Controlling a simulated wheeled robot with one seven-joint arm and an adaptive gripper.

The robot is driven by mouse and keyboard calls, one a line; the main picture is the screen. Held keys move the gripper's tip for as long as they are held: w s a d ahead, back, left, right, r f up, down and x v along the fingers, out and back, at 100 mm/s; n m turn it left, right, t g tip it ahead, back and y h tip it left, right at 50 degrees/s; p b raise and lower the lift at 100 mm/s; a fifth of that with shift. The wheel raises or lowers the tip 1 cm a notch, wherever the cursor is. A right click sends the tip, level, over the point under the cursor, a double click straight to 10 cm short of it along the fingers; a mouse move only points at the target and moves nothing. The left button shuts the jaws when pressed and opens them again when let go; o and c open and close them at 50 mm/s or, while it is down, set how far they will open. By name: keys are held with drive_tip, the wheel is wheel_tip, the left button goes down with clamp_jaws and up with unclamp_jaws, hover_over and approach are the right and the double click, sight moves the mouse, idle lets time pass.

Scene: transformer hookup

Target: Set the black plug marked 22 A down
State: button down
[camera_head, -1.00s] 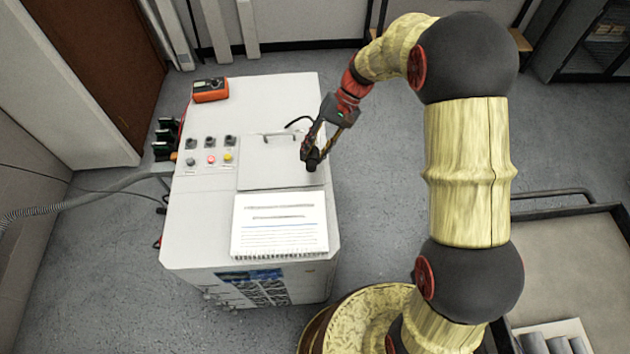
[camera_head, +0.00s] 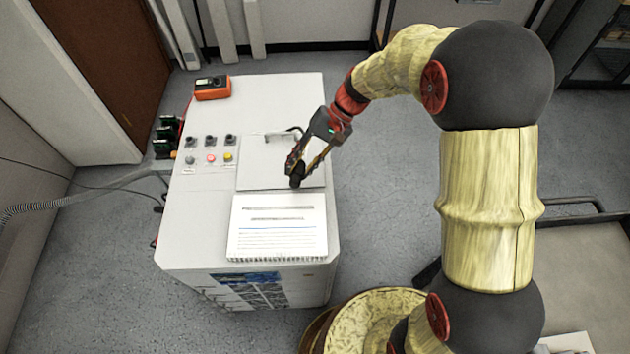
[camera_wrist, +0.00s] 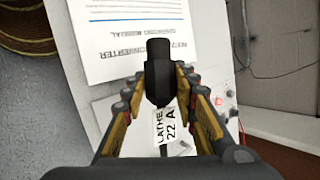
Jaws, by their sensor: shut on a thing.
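The black plug (camera_wrist: 158,75) carries a white tag (camera_wrist: 168,126) that reads LATHE 22 A in the wrist view. My gripper (camera_wrist: 160,84) is shut on this plug, one finger on each side of it. In the head view my gripper (camera_head: 296,172) is over the front part of the grey panel with a handle, on top of the white cabinet (camera_head: 200,225). The plug (camera_head: 297,182) shows there as a small dark shape at the fingertips. I cannot tell whether the plug touches the surface below.
A spiral-bound manual (camera_head: 278,225) lies on the cabinet just in front of the gripper. Switches and colored buttons (camera_head: 210,158) are at the left, and an orange multimeter (camera_head: 212,88) stands at the back left. The cabinet top's back right is mostly clear.

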drive_tip(key=d+f, duration=0.1)
drive_tip(key=f, duration=0.1)
drive_tip(key=d+f+b, duration=0.1)
drive_tip(key=f, duration=0.2)
drive_tip(key=d+f+b, duration=0.1)
drive_tip(key=d+f, duration=0.1)
drive_tip(key=f, duration=0.1)
drive_tip(key=shift+w, duration=0.4)
drive_tip(key=shift+f, duration=0.15)
drive_tip(key=shift+f+b, duration=0.35)
drive_tip(key=shift+f, duration=0.05)
drive_tip(key=shift+f, duration=0.25)
drive_tip(key=c, duration=1.7)
unclamp_jaws()
drive_tip(key=shift+r, duration=0.15)
